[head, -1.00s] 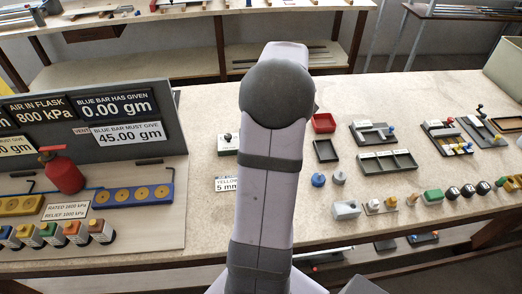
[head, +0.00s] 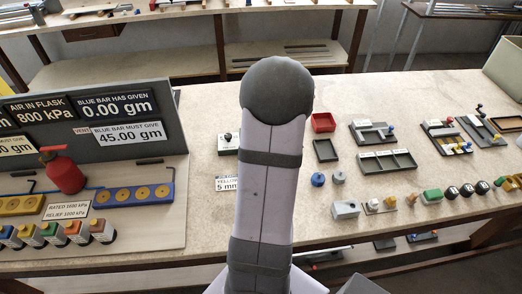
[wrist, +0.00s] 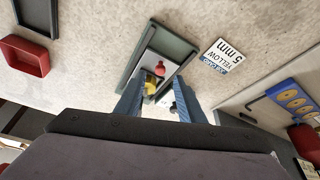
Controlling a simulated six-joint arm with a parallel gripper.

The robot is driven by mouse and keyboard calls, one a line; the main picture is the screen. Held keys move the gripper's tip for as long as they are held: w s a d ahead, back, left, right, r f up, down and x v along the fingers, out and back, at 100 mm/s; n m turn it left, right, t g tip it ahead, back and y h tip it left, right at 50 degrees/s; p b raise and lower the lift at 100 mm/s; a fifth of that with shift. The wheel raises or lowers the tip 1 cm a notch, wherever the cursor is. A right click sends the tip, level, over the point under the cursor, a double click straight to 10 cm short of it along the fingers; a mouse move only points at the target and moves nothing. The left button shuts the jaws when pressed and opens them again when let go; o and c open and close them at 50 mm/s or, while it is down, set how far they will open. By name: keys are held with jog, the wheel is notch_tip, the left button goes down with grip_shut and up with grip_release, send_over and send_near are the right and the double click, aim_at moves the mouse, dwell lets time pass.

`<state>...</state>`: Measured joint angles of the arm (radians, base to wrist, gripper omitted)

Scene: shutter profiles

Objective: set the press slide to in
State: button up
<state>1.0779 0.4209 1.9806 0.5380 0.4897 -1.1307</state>
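My gripper (wrist: 158,82) shows in the wrist view as two blue fingers, apart, with nothing clearly held between them. Beyond and between the fingers lies a dark-framed fixture (wrist: 176,46) with a pale plate, which looks like the press. A red knob (wrist: 160,68) stands on the plate, and a yellow piece (wrist: 151,86) sits closer to the fingers. I cannot tell which part is the slide or whether a finger touches it.
A red tray (wrist: 25,56) and a dark tray (wrist: 38,15) are at the left of the wrist view. A sign board with a red flask (head: 62,169) stands left of my arm in the head view.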

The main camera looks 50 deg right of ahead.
jog(key=shift+p+x, duration=0.4)
jog(key=shift+x, duration=2.05)
jog(key=shift+c, duration=0.3)
grip_shut()
